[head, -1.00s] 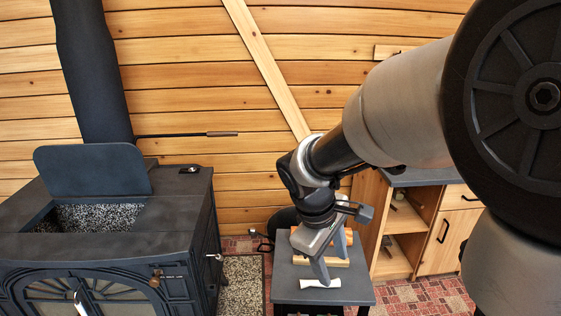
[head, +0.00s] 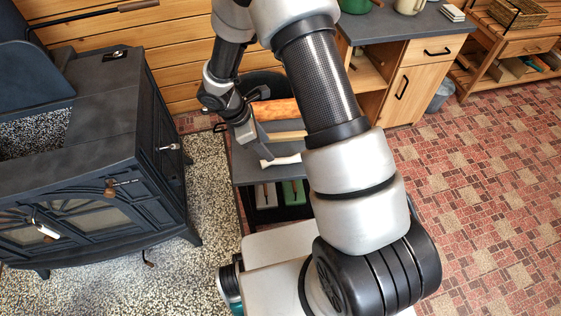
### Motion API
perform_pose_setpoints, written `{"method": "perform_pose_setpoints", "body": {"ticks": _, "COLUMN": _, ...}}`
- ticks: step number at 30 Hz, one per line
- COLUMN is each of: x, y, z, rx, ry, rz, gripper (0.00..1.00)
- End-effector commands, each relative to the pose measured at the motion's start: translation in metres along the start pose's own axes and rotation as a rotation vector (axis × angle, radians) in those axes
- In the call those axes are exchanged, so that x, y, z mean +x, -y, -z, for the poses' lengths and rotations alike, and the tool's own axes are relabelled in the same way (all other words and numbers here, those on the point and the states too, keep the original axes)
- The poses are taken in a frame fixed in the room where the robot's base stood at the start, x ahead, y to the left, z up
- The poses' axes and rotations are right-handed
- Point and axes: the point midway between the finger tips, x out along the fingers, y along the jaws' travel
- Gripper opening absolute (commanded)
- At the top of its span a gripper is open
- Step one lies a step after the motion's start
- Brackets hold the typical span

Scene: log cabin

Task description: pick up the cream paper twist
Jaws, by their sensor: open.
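The cream paper twist (head: 284,161) lies on the dark grey top of a small table (head: 250,173), near its front edge. My gripper (head: 264,148) reaches down over the table from the back left. Its jaws are open. One fingertip is close to the left end of the twist; I cannot tell whether it touches. The other finger is hard to make out in this view. My forearm covers the right part of the table.
An orange-brown log (head: 275,109) and a pale wood stick (head: 288,137) lie behind the twist. A black stove (head: 120,130) with an open lid stands at the left. A wooden cabinet (head: 412,75) stands behind at the right. The red patterned floor (head: 480,180) at right is clear.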

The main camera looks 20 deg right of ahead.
Motion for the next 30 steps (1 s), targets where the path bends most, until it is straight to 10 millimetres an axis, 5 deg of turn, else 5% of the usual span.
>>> {"method": "perform_pose_setpoints", "body": {"ticks": 3, "x": 0.023, "y": 0.001, "z": 0.001, "rx": -0.001, "ry": 0.0, "rz": 0.003, "gripper": 0.47}}
{"method": "perform_pose_setpoints", "body": {"ticks": 13, "x": 0.044, "y": 0.001, "z": -0.002, "rx": 0.001, "ry": 0.001, "rz": 0.001, "gripper": 0.47}}
{"method": "perform_pose_setpoints", "body": {"ticks": 21, "x": 0.083, "y": 0.001, "z": -0.008, "rx": 0.0, "ry": 0.0, "rz": 0.001, "gripper": 0.47}}
{"method": "perform_pose_setpoints", "body": {"ticks": 30, "x": 0.087, "y": 0.001, "z": -0.009, "rx": 0.001, "ry": 0.0, "rz": 0.0, "gripper": 0.43}}
